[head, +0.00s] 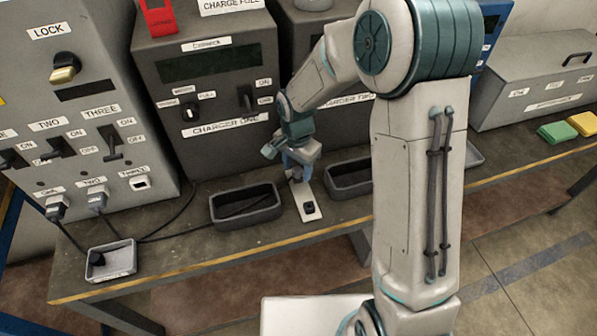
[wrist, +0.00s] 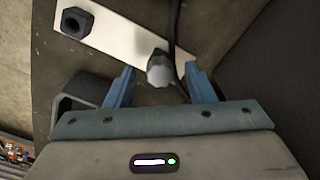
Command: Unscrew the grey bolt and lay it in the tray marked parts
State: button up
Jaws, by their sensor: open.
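A white plate (head: 305,198) lies on the bench in front of Charger One. In the wrist view the plate (wrist: 118,35) carries a dark hex-headed piece (wrist: 75,22) at one end and the grey bolt (wrist: 160,70) near the other. The dark piece also shows in the head view (head: 309,208). My gripper (wrist: 161,82) is open, with its blue fingers on either side of the grey bolt and gaps between them and its head. In the head view my gripper (head: 297,170) is over the plate's far end and hides most of the bolt. I cannot read a parts mark on any tray.
A dark tray (head: 216,218) is left of the plate and another (head: 351,194) right of it. A pale tray (head: 120,271) with a dark item sits far left. Cables run across the bench; one dark cable (wrist: 174,25) passes close beside the bolt. Charger boxes stand behind.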

aim_at(297, 169)
dwell(0.8)
grip_shut()
jog(key=shift+r+p, duration=1.65)
jog(key=shift+r, duration=1.4)
